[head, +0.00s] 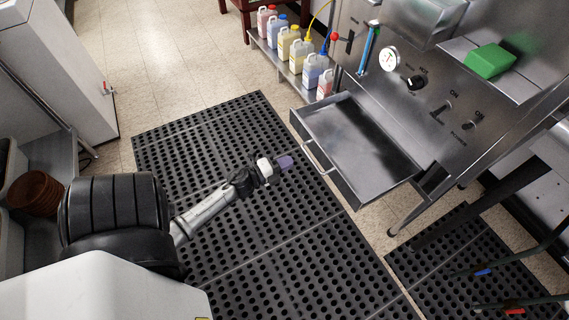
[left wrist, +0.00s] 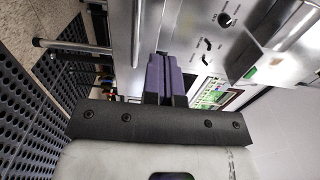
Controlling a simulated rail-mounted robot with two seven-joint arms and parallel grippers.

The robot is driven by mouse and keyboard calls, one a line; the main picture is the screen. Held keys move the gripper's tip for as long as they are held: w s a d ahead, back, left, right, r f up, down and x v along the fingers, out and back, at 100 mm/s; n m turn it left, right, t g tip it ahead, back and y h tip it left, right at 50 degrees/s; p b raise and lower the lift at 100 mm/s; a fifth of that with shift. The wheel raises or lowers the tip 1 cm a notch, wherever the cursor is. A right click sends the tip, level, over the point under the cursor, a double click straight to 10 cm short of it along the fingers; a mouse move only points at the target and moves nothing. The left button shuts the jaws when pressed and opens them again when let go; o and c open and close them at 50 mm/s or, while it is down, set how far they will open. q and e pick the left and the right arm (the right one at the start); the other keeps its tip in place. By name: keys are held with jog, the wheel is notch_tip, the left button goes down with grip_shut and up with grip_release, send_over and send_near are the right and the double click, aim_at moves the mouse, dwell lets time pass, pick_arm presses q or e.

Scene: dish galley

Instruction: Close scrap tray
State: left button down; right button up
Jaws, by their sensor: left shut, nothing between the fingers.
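The scrap tray (head: 352,132) is an empty metal drawer pulled out from the front of a steel machine in the head view. Its bar handle (head: 318,157) is on the front face, toward my left arm. My left gripper (head: 286,162) has purple fingers, is shut and empty, and is just left of the handle, apparently a small gap away. My right gripper does not show.
The machine's panel carries a gauge (head: 388,58), knobs and switches. A shelf with several coloured jugs (head: 301,56) stands behind the tray. A green block (head: 489,61) lies on a ledge. Black perforated mats (head: 190,140) cover open floor around my left arm.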

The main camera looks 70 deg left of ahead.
aim_at(319, 148)
pick_arm(q)
jog(key=w+b, duration=0.1)
jog(key=w, duration=0.5)
jog(key=w+a+b, duration=0.1)
jog(key=w, duration=0.3)
jog(key=shift+a+b, duration=0.1)
jog(key=shift+b, duration=0.2)
jog(key=shift+w, duration=0.25)
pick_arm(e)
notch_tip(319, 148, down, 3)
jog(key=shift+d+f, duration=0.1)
